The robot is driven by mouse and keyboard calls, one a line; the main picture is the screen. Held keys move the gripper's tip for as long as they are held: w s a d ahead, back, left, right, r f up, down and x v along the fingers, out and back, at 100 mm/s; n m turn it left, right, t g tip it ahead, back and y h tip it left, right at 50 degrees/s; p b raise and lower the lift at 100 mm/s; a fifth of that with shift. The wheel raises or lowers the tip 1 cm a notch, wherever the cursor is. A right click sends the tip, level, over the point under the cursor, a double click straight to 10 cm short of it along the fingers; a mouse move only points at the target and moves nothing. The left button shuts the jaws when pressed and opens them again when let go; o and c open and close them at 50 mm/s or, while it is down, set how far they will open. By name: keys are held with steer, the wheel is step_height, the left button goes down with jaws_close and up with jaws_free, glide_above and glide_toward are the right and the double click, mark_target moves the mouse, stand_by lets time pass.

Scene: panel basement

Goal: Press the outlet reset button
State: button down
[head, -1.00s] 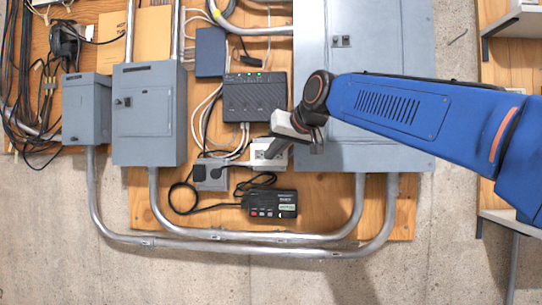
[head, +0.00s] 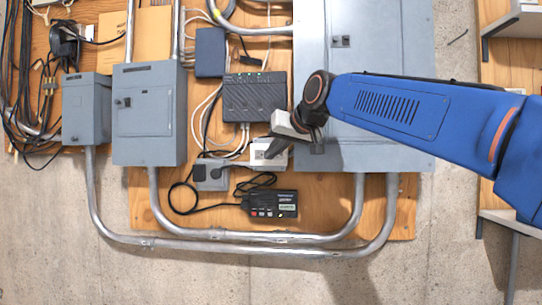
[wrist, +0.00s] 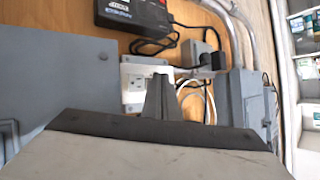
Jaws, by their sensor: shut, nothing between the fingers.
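The white outlet (head: 262,158) is on the wooden board below the black router, in the middle of the head view. It also shows in the wrist view (wrist: 135,96), with dark socket slots on its face. My gripper (head: 270,153) is shut and empty, its dark fingertips in front of the outlet. In the wrist view the shut fingers (wrist: 160,84) cover the right part of the outlet. I cannot tell whether the tips touch it. The reset button cannot be made out in either view.
A grey outlet box with a black plug (head: 211,175) is left of the outlet. A black device with coloured buttons (head: 269,203) hangs below. The router (head: 254,97) is above, and a large grey panel (head: 365,100) is close on the right.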

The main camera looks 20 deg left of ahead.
steer(key=shift+w, duration=0.1)
steer(key=shift+w+a, duration=0.1)
steer(key=shift+w, duration=0.15)
steer(key=shift+w+a, duration=0.1)
steer(key=shift+w, duration=0.3)
stand_by(0.8)
steer(key=shift+s, duration=0.15)
steer(key=shift+s+d, duration=0.2)
steer(key=shift+s, duration=0.45)
steer(key=s, duration=0.2)
steer(key=s+d, duration=0.1)
steer(key=s, duration=0.2)
stand_by(0.5)
steer(key=shift+w+d, duration=0.1)
steer(key=shift+d, duration=0.1)
stand_by(0.4)
